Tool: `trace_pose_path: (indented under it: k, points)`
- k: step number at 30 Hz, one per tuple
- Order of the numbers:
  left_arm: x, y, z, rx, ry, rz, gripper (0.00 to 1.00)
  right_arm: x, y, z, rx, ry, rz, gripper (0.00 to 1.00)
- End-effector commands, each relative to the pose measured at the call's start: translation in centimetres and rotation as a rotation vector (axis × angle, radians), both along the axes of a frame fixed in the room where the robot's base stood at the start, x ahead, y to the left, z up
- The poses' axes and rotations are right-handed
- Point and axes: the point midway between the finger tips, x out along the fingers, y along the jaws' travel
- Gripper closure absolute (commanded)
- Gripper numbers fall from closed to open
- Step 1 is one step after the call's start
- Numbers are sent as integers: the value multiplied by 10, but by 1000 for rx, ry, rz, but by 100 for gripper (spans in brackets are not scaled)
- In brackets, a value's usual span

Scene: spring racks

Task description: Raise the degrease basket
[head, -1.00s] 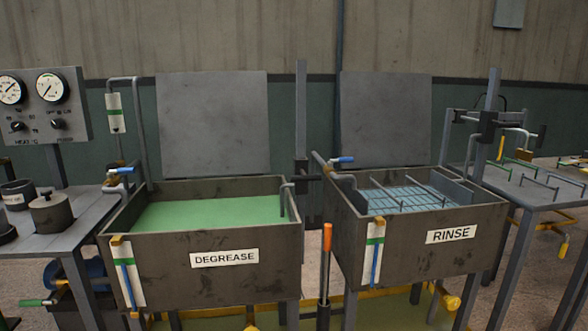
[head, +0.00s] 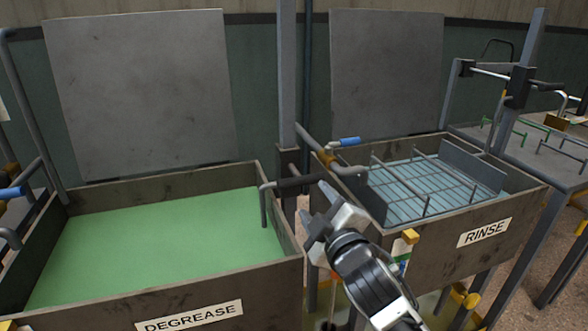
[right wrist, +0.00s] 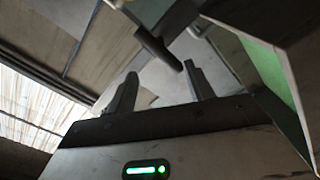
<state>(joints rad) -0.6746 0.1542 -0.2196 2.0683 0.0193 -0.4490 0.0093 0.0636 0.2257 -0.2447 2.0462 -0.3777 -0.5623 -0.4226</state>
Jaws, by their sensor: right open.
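The DEGREASE tank (head: 190,318) is at the left of the head view, filled with opaque green liquid (head: 160,235). The basket itself does not show; the liquid hides whatever is below. A dark lift handle (head: 297,185) sticks out from the carriage (head: 288,160) on the post between the tanks, and a bent grey rod (head: 264,205) goes down into the liquid. My right gripper (head: 315,203) is open and empty, just in front of the handle's right end. In the right wrist view the dark handle (right wrist: 158,48) lies beyond the open fingers (right wrist: 160,88), apparently not between them. My left gripper is out of view.
The RINSE tank (head: 484,232) stands at the right with a wire basket (head: 425,185) at its liquid surface. A blue-handled valve (head: 345,142) and pipe are close to my right gripper. A tall post (head: 287,75) and upright lids stand behind.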

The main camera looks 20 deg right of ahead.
Motion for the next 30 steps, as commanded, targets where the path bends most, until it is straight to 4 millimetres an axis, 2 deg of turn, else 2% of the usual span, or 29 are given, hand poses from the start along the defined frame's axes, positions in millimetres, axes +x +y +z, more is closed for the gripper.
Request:
trace_pose_path:
  k: [1, 9, 15, 21, 30]
  points:
    - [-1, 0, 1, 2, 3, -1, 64, 12, 0, 2, 1, -1, 0, 48]
    - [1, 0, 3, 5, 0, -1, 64, 72, 3, 2, 3, 0, 1, 48]
    - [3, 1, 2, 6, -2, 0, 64, 106, 4, 0, 4, 1, 1, 48]
    - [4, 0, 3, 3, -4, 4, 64, 122, 5, 0, 4, 2, 1, 48]
    - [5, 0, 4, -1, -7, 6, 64, 124, 5, 0, 4, 1, 2, 48]
